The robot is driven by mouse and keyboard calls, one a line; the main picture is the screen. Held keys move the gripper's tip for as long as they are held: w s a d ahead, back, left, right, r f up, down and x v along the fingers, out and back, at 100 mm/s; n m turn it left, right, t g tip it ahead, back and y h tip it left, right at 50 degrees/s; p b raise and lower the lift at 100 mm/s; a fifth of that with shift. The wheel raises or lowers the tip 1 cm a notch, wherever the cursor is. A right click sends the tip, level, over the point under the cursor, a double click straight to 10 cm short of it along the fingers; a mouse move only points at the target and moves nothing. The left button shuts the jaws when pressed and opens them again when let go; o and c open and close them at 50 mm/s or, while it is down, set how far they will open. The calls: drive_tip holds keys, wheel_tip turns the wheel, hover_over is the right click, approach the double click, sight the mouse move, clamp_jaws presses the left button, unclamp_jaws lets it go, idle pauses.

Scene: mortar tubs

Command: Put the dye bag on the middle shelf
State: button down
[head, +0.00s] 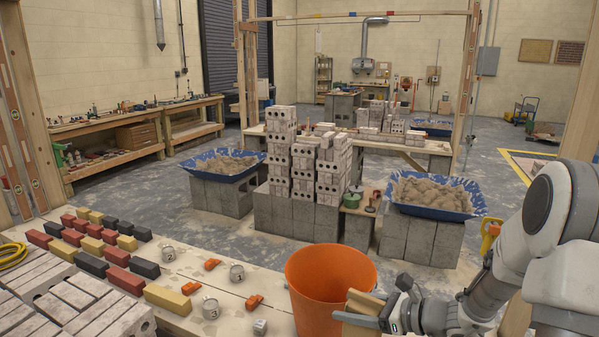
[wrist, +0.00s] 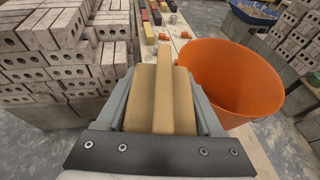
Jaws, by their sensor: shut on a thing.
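My gripper (head: 362,312) is shut on a tan, bag-like block, which I take to be the dye bag (wrist: 163,98). The wrist view shows it upright between the two grey fingers, with a raised ridge down its middle. In the head view the bag (head: 361,303) is just right of the orange bucket, partly hidden by a finger. A small shelf unit (head: 324,78) stands far off against the back wall. I cannot tell whether its middle shelf is the one named.
The orange bucket (head: 327,285) stands close beside the bag and gripper. Red, yellow and black bricks (head: 125,279), several tins (head: 237,272) and orange clips share the bench. Blue tubs (head: 432,208) of mortar and stacked blocks (head: 300,160) stand beyond, with open floor around them.

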sight(366, 309)
drive_tip(key=d, duration=0.1)
drive_tip(key=s+d, duration=0.1)
drive_tip(key=shift+s+d+r, duration=0.15)
drive_tip(key=shift+d+r, duration=0.05)
drive_tip(key=shift+d, duration=0.2)
wheel_tip(366, 309, down, 10)
drive_tip(key=b, duration=1)
drive_tip(key=shift+a+f, duration=0.1)
drive_tip(key=shift+f, duration=0.15)
wheel_tip(366, 309, up, 4)
drive_tip(key=p, duration=0.6)
drive_tip(key=shift+r+p, duration=0.15)
drive_tip(key=shift+p, duration=0.15)
wheel_tip(366, 309, up, 3)
drive_tip(key=p, duration=0.7)
drive_tip(key=shift+r, duration=0.1)
drive_tip(key=shift+a, duration=0.15)
